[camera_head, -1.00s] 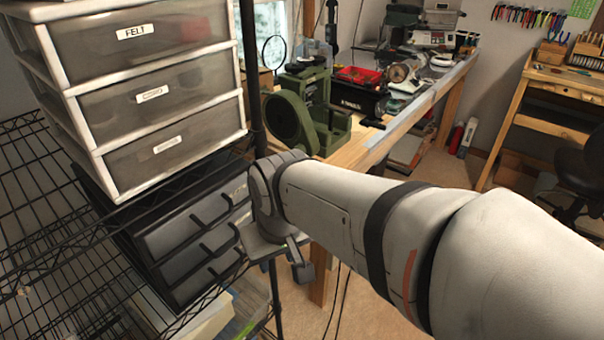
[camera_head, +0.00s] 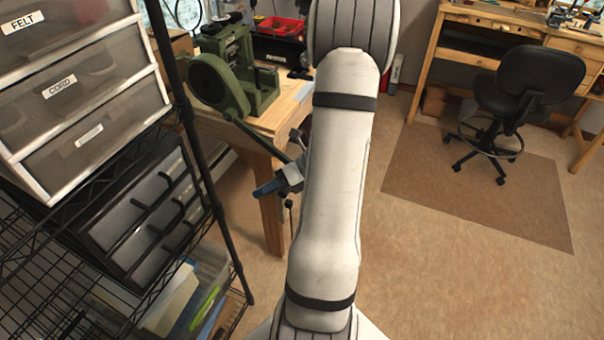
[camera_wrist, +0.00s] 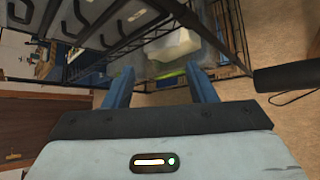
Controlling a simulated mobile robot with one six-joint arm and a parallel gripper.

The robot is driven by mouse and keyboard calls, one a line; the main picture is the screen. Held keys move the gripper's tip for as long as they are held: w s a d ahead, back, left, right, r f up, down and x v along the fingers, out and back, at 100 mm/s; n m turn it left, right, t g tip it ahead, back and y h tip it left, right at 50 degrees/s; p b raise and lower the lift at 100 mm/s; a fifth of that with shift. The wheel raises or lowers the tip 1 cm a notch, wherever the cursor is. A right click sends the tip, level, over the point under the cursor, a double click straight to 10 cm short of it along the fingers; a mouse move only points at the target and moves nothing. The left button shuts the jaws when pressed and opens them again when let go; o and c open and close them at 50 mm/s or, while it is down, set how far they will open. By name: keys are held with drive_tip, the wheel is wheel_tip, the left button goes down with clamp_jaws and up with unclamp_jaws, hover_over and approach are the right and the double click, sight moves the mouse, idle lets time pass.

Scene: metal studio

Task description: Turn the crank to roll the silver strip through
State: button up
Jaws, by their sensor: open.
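The green rolling mill (camera_head: 238,62) stands on the wooden bench left of centre in the head view. Its round green wheel faces me, and a long green crank arm (camera_head: 262,142) slants down to the right towards my wrist. My gripper (camera_head: 262,188) is below the crank arm, with blue fingers pointing left. In the wrist view my gripper (camera_wrist: 158,82) is open, with nothing between its fingers. A dark rounded bar (camera_wrist: 288,77), which looks like the crank handle, lies outside the right finger, apart from it. I cannot make out the silver strip.
Labelled drawers (camera_head: 75,95) and a black wire rack (camera_head: 100,275) with dark drawers (camera_head: 150,205) stand close on the left. The wooden bench (camera_head: 268,120) has a leg near my gripper. A black chair (camera_head: 525,90) stands on a mat at the right. Floor between is open.

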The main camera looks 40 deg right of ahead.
drive_tip(key=s+d+f+m+t+h+p, duration=0.1)
drive_tip(key=s+d+f+m+t+h, duration=0.2)
drive_tip(key=d+m, duration=0.35)
drive_tip(key=d+f+m+t+h, duration=0.1)
drive_tip(key=d+f+m+t, duration=0.25)
drive_tip(key=d+m, duration=0.35)
drive_tip(key=shift+m, duration=0.65)
drive_tip(key=b+x, duration=0.1)
drive_tip(key=x, duration=0.1)
drive_tip(key=b+x, duration=0.1)
drive_tip(key=x, duration=0.2)
drive_tip(key=f+b+x, duration=0.1)
drive_tip(key=b+x, duration=0.1)
drive_tip(key=x, duration=0.1)
drive_tip(key=shift+a+f, duration=0.15)
drive_tip(key=shift+a, duration=0.05)
drive_tip(key=shift+w+a, duration=0.1)
drive_tip(key=shift+w, duration=0.15)
drive_tip(key=shift+c, duration=0.3)
